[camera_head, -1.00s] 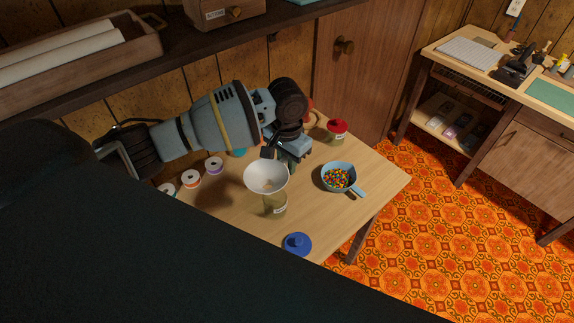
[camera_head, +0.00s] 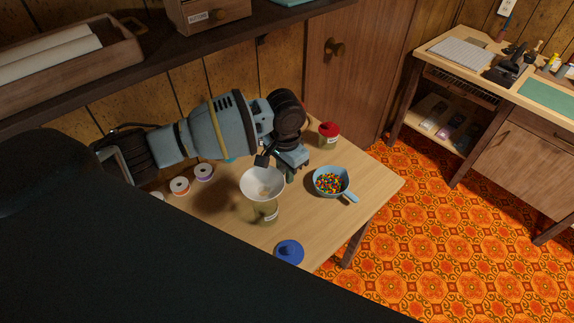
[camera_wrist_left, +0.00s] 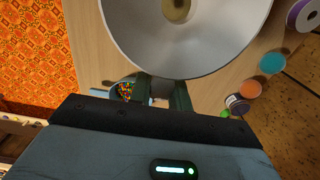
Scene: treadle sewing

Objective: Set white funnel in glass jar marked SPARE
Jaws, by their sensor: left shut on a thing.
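The white funnel (camera_head: 262,183) is wide end up, and it also fills the top of the left wrist view (camera_wrist_left: 222,45). My left gripper (camera_head: 263,160) is shut on its rim at the far side; the fingers (camera_wrist_left: 161,92) show below the funnel in the wrist view. A glass jar (camera_head: 264,212) with a small label, too small to read, stands on the table directly below the funnel. The funnel's bowl hides the jar's mouth, so I cannot tell whether the spout is inside it. My right gripper is not in view.
A blue pan of colourful beads (camera_head: 331,183) stands right of the jar. A red-lidded jar (camera_head: 329,135) is behind it, and a blue lid (camera_head: 289,252) lies in front. Thread spools (camera_head: 204,173) sit at the left. The table's right corner (camera_head: 385,182) is clear.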

